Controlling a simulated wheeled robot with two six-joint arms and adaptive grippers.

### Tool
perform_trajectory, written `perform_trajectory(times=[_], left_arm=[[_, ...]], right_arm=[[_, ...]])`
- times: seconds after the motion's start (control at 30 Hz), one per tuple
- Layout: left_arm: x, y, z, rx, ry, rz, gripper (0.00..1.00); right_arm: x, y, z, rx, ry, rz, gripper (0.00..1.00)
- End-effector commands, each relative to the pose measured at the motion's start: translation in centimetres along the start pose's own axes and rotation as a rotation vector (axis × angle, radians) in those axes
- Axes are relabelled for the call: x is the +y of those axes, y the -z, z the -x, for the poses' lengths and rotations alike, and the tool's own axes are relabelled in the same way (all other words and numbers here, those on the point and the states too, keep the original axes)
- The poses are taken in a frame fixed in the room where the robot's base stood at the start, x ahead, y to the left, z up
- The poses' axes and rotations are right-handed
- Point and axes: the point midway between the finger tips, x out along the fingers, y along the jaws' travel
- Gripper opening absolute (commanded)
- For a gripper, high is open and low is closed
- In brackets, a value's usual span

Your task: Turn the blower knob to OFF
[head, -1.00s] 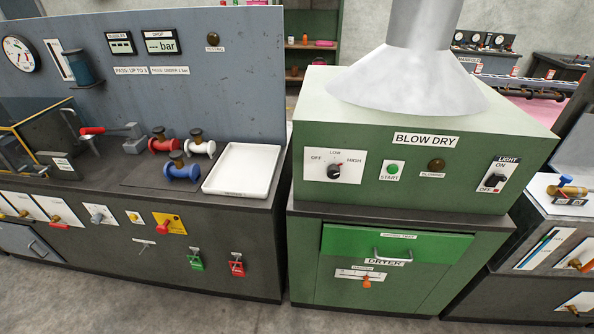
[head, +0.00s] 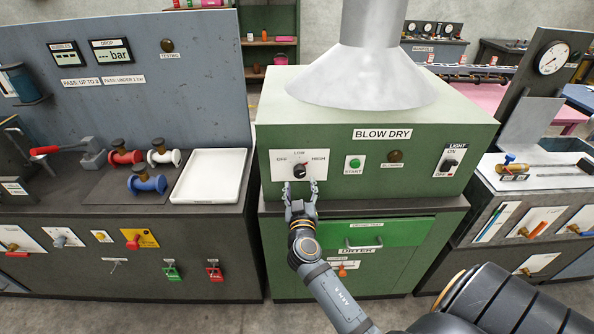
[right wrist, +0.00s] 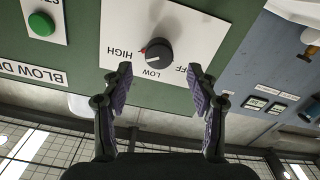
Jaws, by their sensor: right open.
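The blower knob (head: 300,171) is a round black knob on a white plate on the green BLOW DRY box. The plate is marked OFF, LOW and HIGH. In the right wrist view the knob (right wrist: 159,54) shows upside down, with its red mark toward HIGH. My right gripper (head: 301,186) is just in front of and below the knob. Its fingers are open and empty, and in the right wrist view the gripper (right wrist: 160,82) has a finger to either side, short of the knob. My left gripper is not in view.
On the same panel are a green START button (head: 355,163), a brown lamp (head: 395,156) and a black LIGHT switch (head: 449,163). A green drawer front (head: 400,234) with a handle is below. A white tray (head: 236,160) and several spools stand left. A grey hood (head: 365,85) is above.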

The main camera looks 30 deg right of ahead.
Motion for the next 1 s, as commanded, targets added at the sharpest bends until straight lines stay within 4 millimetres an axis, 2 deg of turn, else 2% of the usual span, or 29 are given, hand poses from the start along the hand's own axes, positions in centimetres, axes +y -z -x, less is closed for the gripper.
perform_trajectory(times=[0.03, 0.1, 0.3, 0.43, 0.67, 1.0], left_arm=[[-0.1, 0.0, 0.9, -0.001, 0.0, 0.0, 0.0], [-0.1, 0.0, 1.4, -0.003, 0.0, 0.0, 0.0], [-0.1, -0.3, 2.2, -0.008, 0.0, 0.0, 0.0], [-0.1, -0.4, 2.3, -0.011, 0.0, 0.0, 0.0], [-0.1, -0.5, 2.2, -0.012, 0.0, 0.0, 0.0], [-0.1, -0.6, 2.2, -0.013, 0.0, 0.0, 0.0]], right_arm=[[0.2, 0.7, -1.2, 0.003, -0.001, 0.005, 0.59], [0.1, 0.5, -2.7, 0.002, -0.001, 0.004, 0.59], [0.1, 0.2, -5.7, 0.0, -0.001, 0.002, 0.59], [0.1, 0.1, -6.4, -0.001, -0.001, 0.0, 0.59], [0.1, -0.1, -6.4, -0.002, -0.001, 0.0, 0.59], [0.0, 0.0, -6.4, -0.002, 0.0, 0.0, 0.14]])
